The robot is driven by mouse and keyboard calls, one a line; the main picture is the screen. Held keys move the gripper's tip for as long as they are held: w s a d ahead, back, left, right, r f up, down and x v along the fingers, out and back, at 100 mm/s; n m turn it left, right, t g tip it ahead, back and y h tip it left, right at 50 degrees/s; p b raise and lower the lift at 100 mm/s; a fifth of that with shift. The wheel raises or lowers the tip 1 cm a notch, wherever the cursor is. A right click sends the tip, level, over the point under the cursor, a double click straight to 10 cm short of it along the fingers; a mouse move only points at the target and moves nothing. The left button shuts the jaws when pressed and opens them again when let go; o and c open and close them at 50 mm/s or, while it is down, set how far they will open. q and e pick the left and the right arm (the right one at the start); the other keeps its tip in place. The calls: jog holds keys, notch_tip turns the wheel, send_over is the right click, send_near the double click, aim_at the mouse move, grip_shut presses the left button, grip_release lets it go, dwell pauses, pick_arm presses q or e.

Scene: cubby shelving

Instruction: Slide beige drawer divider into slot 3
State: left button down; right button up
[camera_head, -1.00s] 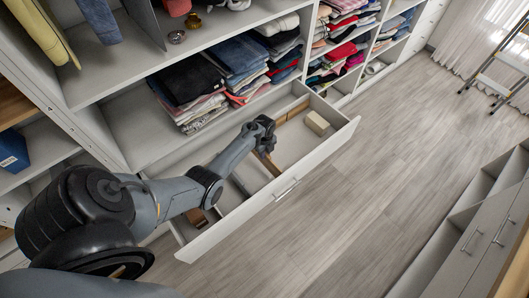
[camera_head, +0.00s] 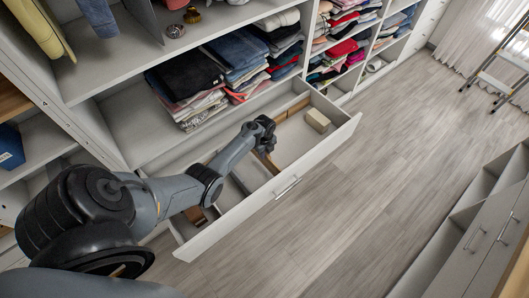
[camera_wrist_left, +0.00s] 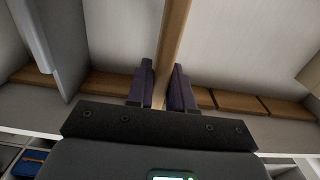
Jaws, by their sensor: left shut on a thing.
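The open white drawer (camera_head: 235,222) extends from the shelving, with a metal handle (camera_head: 287,187) on its front. In the left wrist view the divider (camera_wrist_left: 173,40) runs between the two dark fingers (camera_wrist_left: 161,88) and away from me. Wooden strips (camera_wrist_left: 235,102) with narrow gaps line one drawer side. The divider's near end lies between the fingers by these strips; I cannot tell whether it is seated in a gap. My right gripper is not in view.
A grey divider (camera_wrist_left: 38,40) stands left of the held one. A beige block (camera_head: 317,121) lies in the drawer's right part, and a brown item (camera_head: 196,217) at its left end. Folded clothes (camera_head: 190,85) fill the shelf above. The floor (camera_head: 330,215) in front is clear.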

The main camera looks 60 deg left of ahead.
pick_arm(q)
jog(key=shift+f+b, duration=1.65)
jog(key=shift+f, duration=0.45)
jog(key=c, duration=0.9)
grip_release()
notch_tip(320, 180, up, 10)
jog(key=p, duration=0.4)
jog(key=shift+f, duration=0.15)
jog(key=shift+r+p, duration=0.3)
jog(key=shift+r, duration=0.3)
jog(key=shift+s, duration=0.15)
